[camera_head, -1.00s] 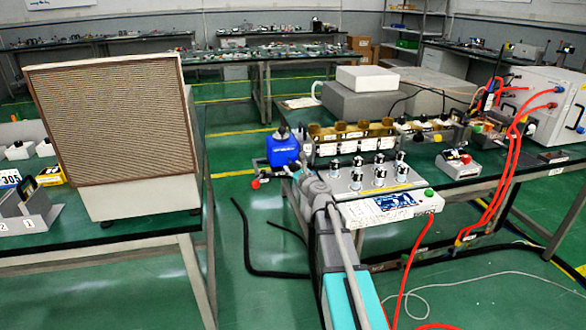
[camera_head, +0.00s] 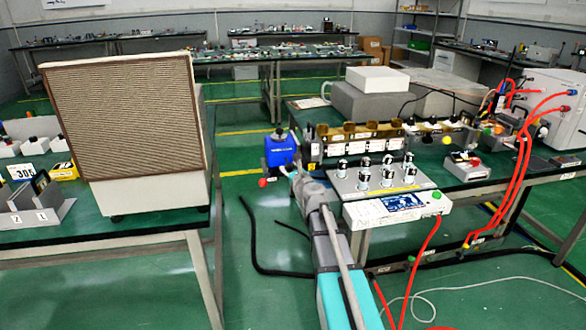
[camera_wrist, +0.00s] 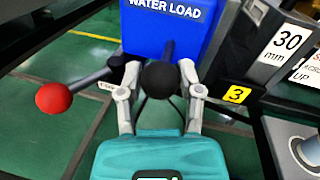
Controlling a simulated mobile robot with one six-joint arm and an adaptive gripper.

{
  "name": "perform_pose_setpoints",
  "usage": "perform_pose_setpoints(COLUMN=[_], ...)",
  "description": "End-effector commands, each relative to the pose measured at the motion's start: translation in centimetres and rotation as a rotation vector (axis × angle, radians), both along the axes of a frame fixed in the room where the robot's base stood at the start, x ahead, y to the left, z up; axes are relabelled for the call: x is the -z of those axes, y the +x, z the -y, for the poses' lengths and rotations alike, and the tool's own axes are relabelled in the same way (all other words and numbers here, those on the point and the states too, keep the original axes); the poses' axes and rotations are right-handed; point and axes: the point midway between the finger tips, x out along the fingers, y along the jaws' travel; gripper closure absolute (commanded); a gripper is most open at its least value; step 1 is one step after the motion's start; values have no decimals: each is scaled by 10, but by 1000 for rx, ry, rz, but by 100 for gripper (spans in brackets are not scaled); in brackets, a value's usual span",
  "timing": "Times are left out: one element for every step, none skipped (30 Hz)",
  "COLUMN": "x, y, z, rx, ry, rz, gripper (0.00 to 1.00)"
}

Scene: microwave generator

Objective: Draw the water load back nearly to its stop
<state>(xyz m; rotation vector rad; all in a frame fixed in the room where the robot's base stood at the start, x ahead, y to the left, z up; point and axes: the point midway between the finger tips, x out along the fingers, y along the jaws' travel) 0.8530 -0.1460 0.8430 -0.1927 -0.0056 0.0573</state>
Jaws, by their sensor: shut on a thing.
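The water load (camera_head: 281,149) is a blue box at the left end of the waveguide row in the head view. In the wrist view its blue face (camera_wrist: 165,35) carries white "WATER LOAD" lettering. A black ball knob (camera_wrist: 160,79) on a dark rod stands out from it. My gripper (camera_wrist: 160,80) is shut on this knob, one finger on each side. A lever with a red ball (camera_wrist: 53,97) sticks out to the left of the load; it also shows in the head view (camera_head: 263,182). My gripper in the head view (camera_head: 289,170) is small beside the load.
A "30 mm" label (camera_wrist: 287,42) and a yellow "3" tag (camera_wrist: 237,95) are on the right in the wrist view. A panel with several metal knobs (camera_head: 376,190) stands right of my arm. A large speaker-like box (camera_head: 125,130) is on the left table. Floor shows between the tables.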

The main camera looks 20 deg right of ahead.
Motion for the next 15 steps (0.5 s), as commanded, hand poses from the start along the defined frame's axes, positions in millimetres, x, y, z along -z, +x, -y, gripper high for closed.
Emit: perform_pose_setpoints(x=[0, 0, 0, 0, 0, 0, 0, 0, 0, 0, 0, 0, 0, 0, 0], y=[0, 0, 0, 0, -1, -1, -1, -1, -1, -1, -2, -2, -2, -2, -2], z=[0, 1, 2, 3, 4, 5, 6, 7, 8, 9, 9, 10, 11, 11, 12], rx=[-2, 0, 2, 3, 4, 5, 6, 7, 9, 9, 10, 12, 13, 13, 14], ry=[1, 1, 1, 1, 1, 1, 1, 1, 1, 1, 1, 1, 1, 0, 0], rz=[0, 0, 0, 1, 0, 0, 0, 0, 0, 0, 0, 0, 0, 0, 0], gripper=[100, 100, 100, 100, 100, 100, 100, 100, 100, 51, 46, 38, 33, 27, 20])
